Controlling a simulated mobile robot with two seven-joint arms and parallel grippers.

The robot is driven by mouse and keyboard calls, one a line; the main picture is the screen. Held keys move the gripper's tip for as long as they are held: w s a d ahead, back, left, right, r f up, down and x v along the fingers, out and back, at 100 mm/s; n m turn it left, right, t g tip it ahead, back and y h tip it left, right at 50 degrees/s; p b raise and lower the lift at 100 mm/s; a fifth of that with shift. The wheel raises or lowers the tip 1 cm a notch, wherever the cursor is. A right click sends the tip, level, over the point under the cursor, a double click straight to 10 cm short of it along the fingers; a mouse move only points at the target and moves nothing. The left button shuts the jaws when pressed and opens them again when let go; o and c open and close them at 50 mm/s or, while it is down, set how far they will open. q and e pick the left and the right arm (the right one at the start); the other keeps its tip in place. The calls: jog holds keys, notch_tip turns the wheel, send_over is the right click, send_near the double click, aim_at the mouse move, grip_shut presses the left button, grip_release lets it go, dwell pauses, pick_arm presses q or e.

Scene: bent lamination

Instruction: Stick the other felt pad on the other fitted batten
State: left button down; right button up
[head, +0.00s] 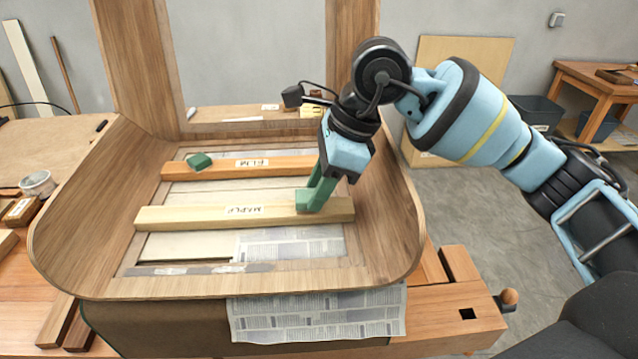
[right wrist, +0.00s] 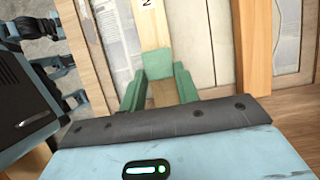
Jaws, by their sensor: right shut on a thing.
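A pale batten labelled MAPLE (head: 180,216) lies across the inside of the bent wooden frame, nearer to me. An orange-brown batten labelled ELM (head: 285,165) lies behind it. A green felt pad (head: 200,161) sits at the left part of the ELM batten. My right gripper (head: 318,192) is shut on another green felt pad (head: 302,199) at the right part of the MAPLE batten. In the right wrist view this pad (right wrist: 158,63) shows between the green fingers, over the MAPLE batten (right wrist: 152,30). Whether it presses on the wood is unclear. My left gripper is out of view.
The bent frame (head: 75,235) has raised curved walls around the battens. Newspaper (head: 310,315) lies under it and hangs over the bench front. A small tin (head: 37,183) and wood blocks stand at the left. A wooden bench part with a peg (head: 509,297) is at the right.

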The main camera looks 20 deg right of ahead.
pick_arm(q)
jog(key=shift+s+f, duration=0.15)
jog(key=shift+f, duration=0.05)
pick_arm(e)
jog(key=shift+f, duration=0.35)
dwell(0.4)
jog(key=o, duration=0.9)
jog(key=shift+c, duration=0.2)
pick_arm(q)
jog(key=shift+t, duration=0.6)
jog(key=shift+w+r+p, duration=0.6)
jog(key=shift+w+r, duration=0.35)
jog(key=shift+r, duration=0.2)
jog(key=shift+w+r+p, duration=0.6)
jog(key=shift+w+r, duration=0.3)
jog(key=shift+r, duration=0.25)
pick_arm(e)
notch_tip(320, 180, up, 7)
